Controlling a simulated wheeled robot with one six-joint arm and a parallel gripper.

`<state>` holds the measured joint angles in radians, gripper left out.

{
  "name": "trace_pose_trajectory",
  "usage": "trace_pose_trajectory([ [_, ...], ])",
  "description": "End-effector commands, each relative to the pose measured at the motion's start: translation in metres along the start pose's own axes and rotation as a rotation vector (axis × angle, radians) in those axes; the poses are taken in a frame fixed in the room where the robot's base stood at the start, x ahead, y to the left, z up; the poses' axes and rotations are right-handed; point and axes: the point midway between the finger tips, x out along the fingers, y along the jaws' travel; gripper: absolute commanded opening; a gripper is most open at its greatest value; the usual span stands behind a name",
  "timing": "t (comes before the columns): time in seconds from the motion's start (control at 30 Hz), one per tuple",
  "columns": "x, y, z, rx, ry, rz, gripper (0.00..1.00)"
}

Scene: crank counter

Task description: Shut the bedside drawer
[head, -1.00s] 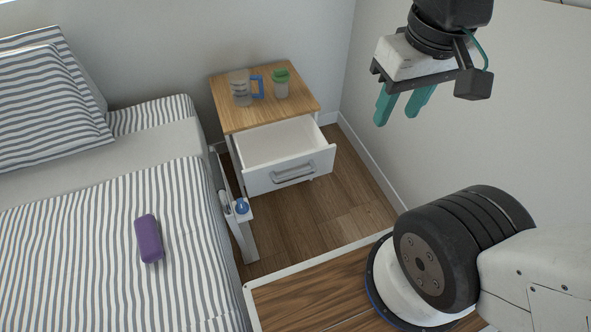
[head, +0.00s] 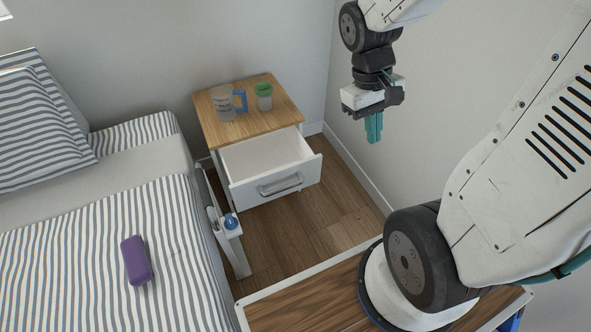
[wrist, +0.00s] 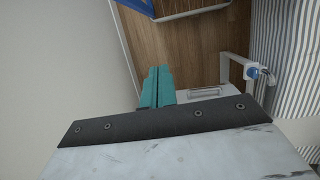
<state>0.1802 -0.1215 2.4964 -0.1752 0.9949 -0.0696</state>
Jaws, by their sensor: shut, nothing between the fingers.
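The white bedside drawer (head: 258,192) stands pulled out of the bedside table (head: 214,108), and its inside looks empty. It has a grey bar handle (head: 281,184) on its front. My gripper (head: 374,138) is in the air to the right of the drawer, apart from it, with its teal fingers together and empty. In the wrist view the shut fingers (wrist: 157,88) point toward the floor side, and the drawer's handle (wrist: 205,93) shows just right of them, partly hidden by the gripper body.
A measuring jug (head: 226,104) with a blue handle and a green-lidded cup (head: 264,97) stand on the tabletop. The striped bed (head: 75,240) with a purple case (head: 136,260) is at left. A white bed rail (head: 232,250) stands near the drawer. Wooden floor (head: 325,215) is clear before it.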

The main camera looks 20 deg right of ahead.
Motion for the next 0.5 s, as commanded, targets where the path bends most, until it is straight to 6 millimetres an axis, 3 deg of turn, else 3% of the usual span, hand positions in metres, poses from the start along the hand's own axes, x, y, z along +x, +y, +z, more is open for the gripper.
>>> trace_pose_trajectory([
  [0.5, 0.098, 0.04, -0.074, -0.233, 0.01, 0.062, 0.0],
])
